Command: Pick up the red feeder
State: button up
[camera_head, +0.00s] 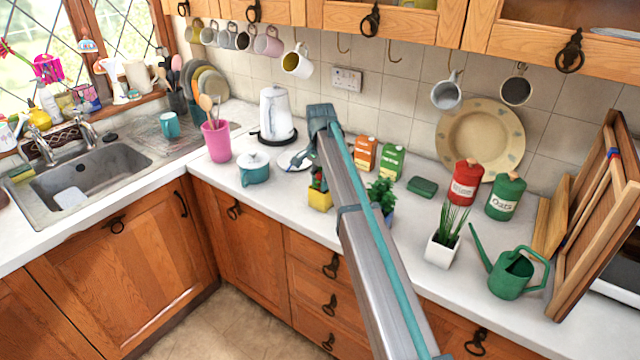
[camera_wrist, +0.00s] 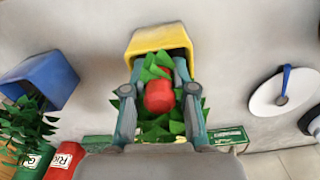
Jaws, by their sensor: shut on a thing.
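The red feeder (camera_wrist: 160,97) is a rounded red piece among green leaves, seen in the wrist view between my fingers. The leaves belong to a plant in a yellow pot (camera_wrist: 160,40), which also shows on the counter in the head view (camera_head: 320,199). My gripper (camera_wrist: 159,82) is shut on the red feeder, one finger on each side, directly over the plant. Leaves hide the feeder's lower part, so I cannot tell whether it still touches the soil. In the head view my arm hides most of the plant.
A blue pot (camera_wrist: 45,80) with a leafy plant stands close by. A white plate (camera_wrist: 262,97) with a blue-handled utensil lies on the other side. A teal lidded pot (camera_head: 255,170), kettle (camera_head: 276,115), cartons (camera_head: 391,162) and canisters (camera_head: 465,184) surround the spot.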

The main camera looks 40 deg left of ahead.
notch_tip(320, 180, up, 9)
jog(key=shift+a+r+b, duration=0.1)
jog(key=shift+r+b, duration=0.05)
jog(key=shift+b, duration=1.05)
notch_tip(320, 180, up, 7)
jog(key=p, duration=0.3)
jog(key=shift+p, duration=0.7)
jog(key=shift+p, duration=0.5)
